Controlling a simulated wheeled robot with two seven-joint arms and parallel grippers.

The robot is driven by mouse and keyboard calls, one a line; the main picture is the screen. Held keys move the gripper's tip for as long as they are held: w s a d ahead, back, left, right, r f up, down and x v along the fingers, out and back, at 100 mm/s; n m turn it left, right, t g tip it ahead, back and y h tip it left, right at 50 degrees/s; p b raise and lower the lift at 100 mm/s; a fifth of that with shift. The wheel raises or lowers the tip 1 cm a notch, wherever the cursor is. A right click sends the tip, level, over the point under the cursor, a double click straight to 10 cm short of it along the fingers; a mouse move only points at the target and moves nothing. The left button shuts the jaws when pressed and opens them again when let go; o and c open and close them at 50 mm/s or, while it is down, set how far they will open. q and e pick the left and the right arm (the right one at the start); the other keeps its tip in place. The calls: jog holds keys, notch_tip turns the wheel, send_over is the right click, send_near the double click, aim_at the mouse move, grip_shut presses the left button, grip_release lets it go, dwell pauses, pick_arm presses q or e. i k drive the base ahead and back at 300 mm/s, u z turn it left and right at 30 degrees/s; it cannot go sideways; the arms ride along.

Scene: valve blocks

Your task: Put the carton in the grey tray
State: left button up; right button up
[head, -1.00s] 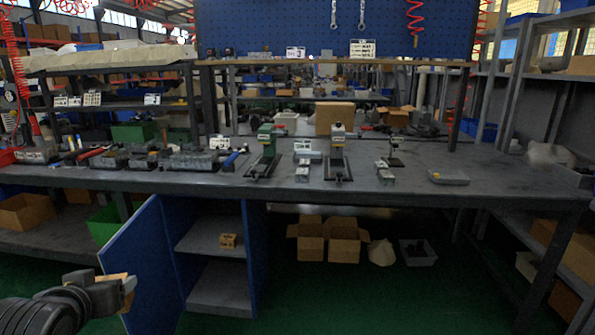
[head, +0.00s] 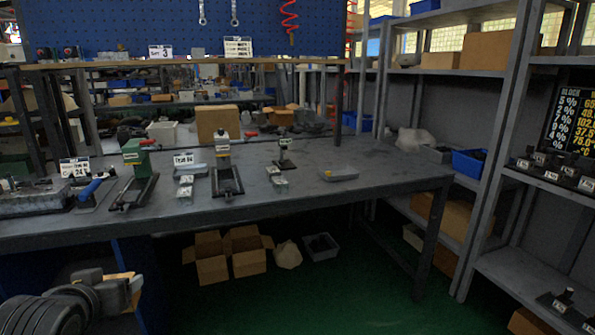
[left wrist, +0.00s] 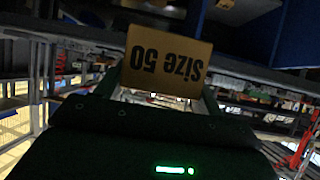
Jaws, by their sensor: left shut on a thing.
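My left gripper (head: 132,286) is at the lower left of the head view, in front of the workbench and below its top. It is shut on a small tan carton, which shows in part beside the fingers. In the left wrist view the carton (left wrist: 166,62) sits between the fingers, with "SIZE 50" upside down on its face. My right gripper is not in view.
The dark workbench (head: 350,192) has valve stands (head: 226,175) left of the grey tray. Open cardboard boxes (head: 228,258) and a grey bin (head: 320,247) stand on the floor under it. Metal shelves (head: 495,150) rise at the right. The bench top around the tray is clear.

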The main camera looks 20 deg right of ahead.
aim_at(338, 173)
jog(key=z, duration=1.05)
jog(key=i, duration=1.2)
jog(key=z, duration=0.7)
